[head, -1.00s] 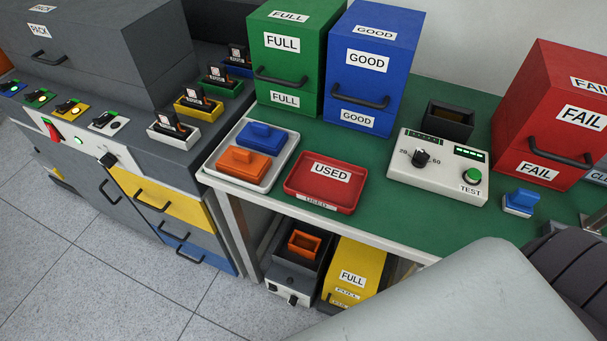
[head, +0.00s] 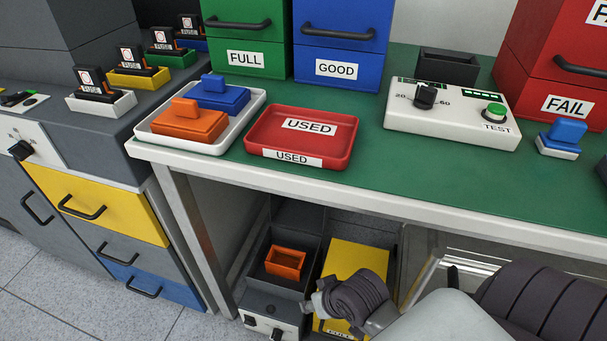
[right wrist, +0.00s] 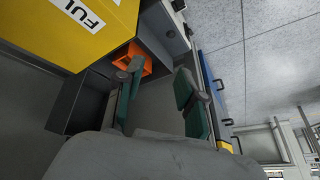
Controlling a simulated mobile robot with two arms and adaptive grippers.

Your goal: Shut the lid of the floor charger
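The floor charger (head: 262,318) stands on the floor under the table. It is a dark box with a pale front and knobs, and an orange open-topped piece (head: 285,262) shows inside. Its dark lid (head: 299,218) appears raised at the back, partly in shadow. My right gripper (right wrist: 158,82) is open and empty in the right wrist view, its green-padded fingers apart, with the orange piece (right wrist: 138,62) beyond them. Contact with the charger cannot be told. In the head view my right arm's end is beside the charger, over the yellow box. My left gripper is not in view.
The yellow box (head: 352,258) labelled FULL stands close right of the charger. A table leg (head: 192,235) and drawer cabinet (head: 95,205) are to the left. The table edge (head: 330,195) overhangs. On top are a red USED tray (head: 340,150) and a white tray (head: 145,135).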

